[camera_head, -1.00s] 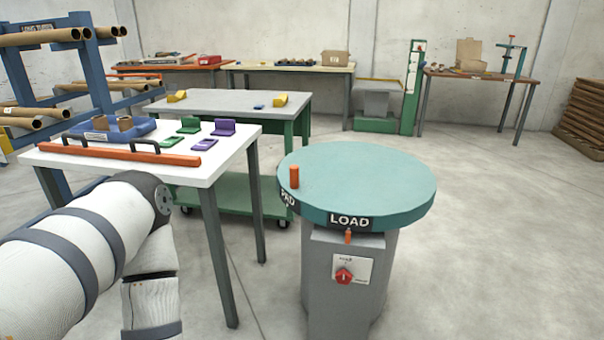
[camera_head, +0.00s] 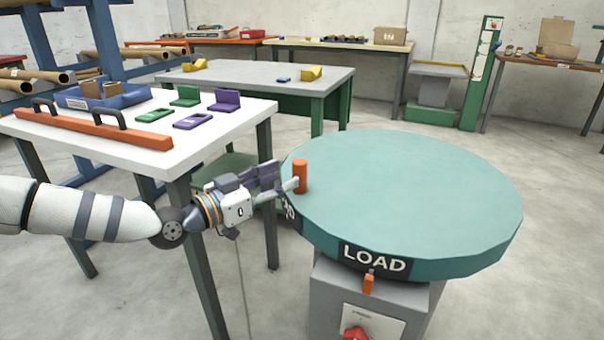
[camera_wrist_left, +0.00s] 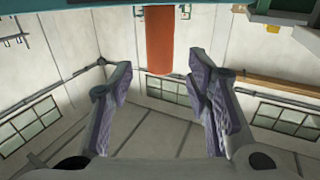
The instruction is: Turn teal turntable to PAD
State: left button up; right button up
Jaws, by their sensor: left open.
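The teal turntable (camera_head: 410,190) is a round disc on a grey pedestal (camera_head: 325,295). Its LOAD label (camera_head: 375,258) faces front, above a small orange pointer (camera_head: 368,284). The PAD label (camera_head: 289,208) is on the rim to the left, partly hidden by my gripper. An upright orange peg (camera_head: 300,177) stands on the disc near its left edge. My left gripper (camera_head: 283,178) is open beside the peg, at its left. In the left wrist view the peg (camera_wrist_left: 159,40) hangs between and just beyond the two open fingertips. My right gripper is not in view.
A white table (camera_head: 235,108) at the left holds an orange bar with black handles (camera_head: 95,128), a blue bin (camera_head: 110,95) and green and purple brackets. A grey-topped bench (camera_head: 260,77) stands behind. Floor to the right of the turntable is clear.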

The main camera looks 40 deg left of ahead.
aim_at(294, 172)
pick_arm(q)
jog(key=x, duration=0.6)
jog(key=shift+f+b, duration=0.1)
jog(key=shift+b, duration=0.3)
grip_shut()
